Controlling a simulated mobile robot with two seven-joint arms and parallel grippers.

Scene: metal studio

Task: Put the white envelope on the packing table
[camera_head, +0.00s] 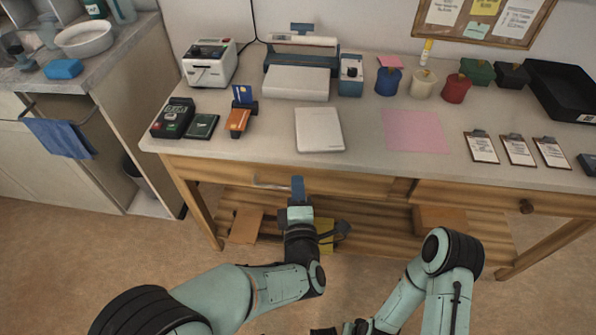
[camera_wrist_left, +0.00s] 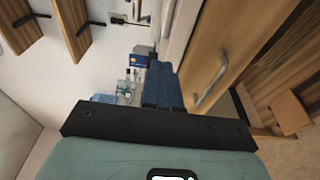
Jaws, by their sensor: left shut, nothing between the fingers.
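The packing table (camera_head: 372,140) is the long wooden table with a pale top across the head view. No white envelope can be made out for sure; a flat pale rectangular item (camera_head: 319,130) lies near the table's front edge, and I cannot tell what it is. My left gripper (camera_head: 298,183) is shut and empty, in front of the left drawer (camera_head: 345,185). In the left wrist view its blue fingers (camera_wrist_left: 162,85) are together, beside the drawer's metal handle (camera_wrist_left: 212,88) and apart from it. My right arm's end is mostly cut off at the bottom edge.
A label printer (camera_head: 209,65), a card terminal (camera_head: 172,117), colored pots (camera_head: 456,88), clipboards (camera_head: 518,150) and a black tray (camera_head: 565,90) occupy the tabletop. A pink sheet (camera_head: 415,131) lies flat. A sink counter (camera_head: 115,55) stands at left. A slatted shelf (camera_head: 370,220) is below.

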